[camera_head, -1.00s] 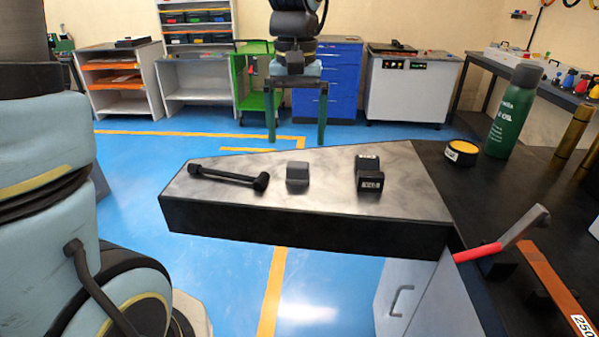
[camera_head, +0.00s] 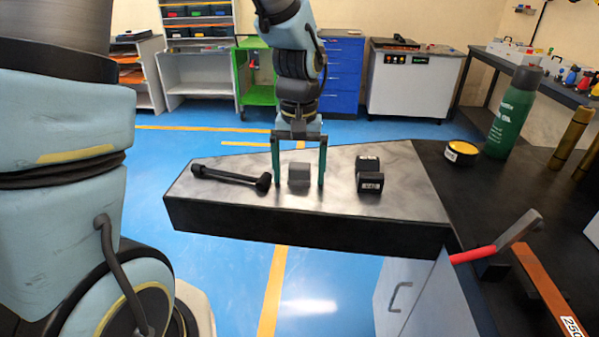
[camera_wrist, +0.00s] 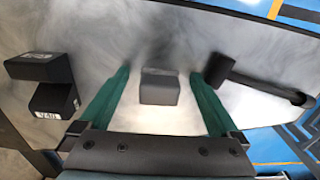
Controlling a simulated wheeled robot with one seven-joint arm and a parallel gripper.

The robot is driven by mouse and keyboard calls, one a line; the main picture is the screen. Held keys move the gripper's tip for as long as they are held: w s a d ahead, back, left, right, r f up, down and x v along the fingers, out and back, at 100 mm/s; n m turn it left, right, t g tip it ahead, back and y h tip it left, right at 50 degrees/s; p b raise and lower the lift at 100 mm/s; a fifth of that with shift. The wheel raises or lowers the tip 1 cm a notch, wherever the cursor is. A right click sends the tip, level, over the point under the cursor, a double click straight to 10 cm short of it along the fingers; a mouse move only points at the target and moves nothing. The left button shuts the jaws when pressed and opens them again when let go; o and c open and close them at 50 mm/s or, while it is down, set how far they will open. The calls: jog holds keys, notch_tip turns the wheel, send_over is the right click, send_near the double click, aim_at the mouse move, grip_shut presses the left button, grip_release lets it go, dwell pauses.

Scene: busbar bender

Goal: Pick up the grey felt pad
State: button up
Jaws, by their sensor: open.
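The grey felt pad (camera_head: 299,174) is a small dark grey block near the middle of the grey metal table top (camera_head: 400,190). It also shows in the wrist view (camera_wrist: 160,86), between the two fingers. My gripper (camera_head: 299,182) is open, with its green fingers pointing down on the left and right of the pad in the head view. In the wrist view the gripper (camera_wrist: 160,80) shows a gap between each finger and the pad. I cannot tell exactly how far the fingertips are above the table.
A black bar-shaped tool (camera_head: 230,175) lies close left of the gripper. A black stepped block (camera_head: 369,174) with a white label stands to the right. Farther right are a yellow-topped tin (camera_head: 461,153), a green oil bottle (camera_head: 511,112) and a red-handled lever (camera_head: 480,253).

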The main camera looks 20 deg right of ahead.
aim_at(299, 168)
grip_shut()
notch_tip(299, 168, up, 10)
jog(key=shift+r+b, duration=0.1)
jog(key=shift+b, duration=0.8)
